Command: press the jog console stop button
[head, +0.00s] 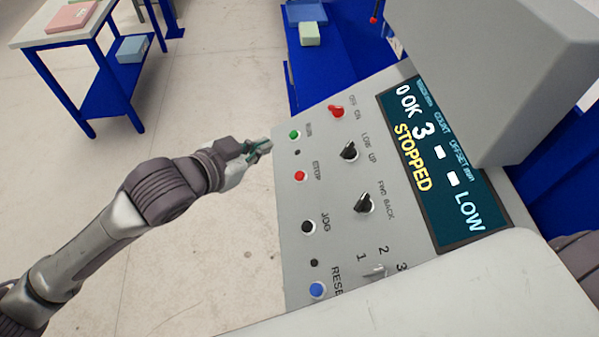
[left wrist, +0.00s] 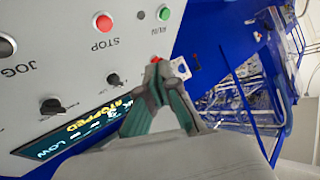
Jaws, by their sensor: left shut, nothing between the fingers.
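The grey jog console (head: 325,215) fills the middle of the head view, its face tilted. The red stop button (head: 300,175), labelled STOP, sits near its left edge, below the green run button (head: 295,134). In the left wrist view the stop button (left wrist: 103,22) is at the top, left of the green button (left wrist: 164,13). My left gripper (head: 266,147) is shut and empty, just left of the console edge, up and left of the stop button. Its fingertips (left wrist: 176,68) overlap the red switch's area in the wrist view. I see no contact with the stop button.
The console screen (head: 430,170) reads STOPPED, OK, 3 and LOW. A black jog button (head: 308,227), a blue reset button (head: 317,289) and black knobs are close by. A grey housing (head: 490,65) overhangs the screen. Open floor lies left; a blue-legged table (head: 62,32) stands behind.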

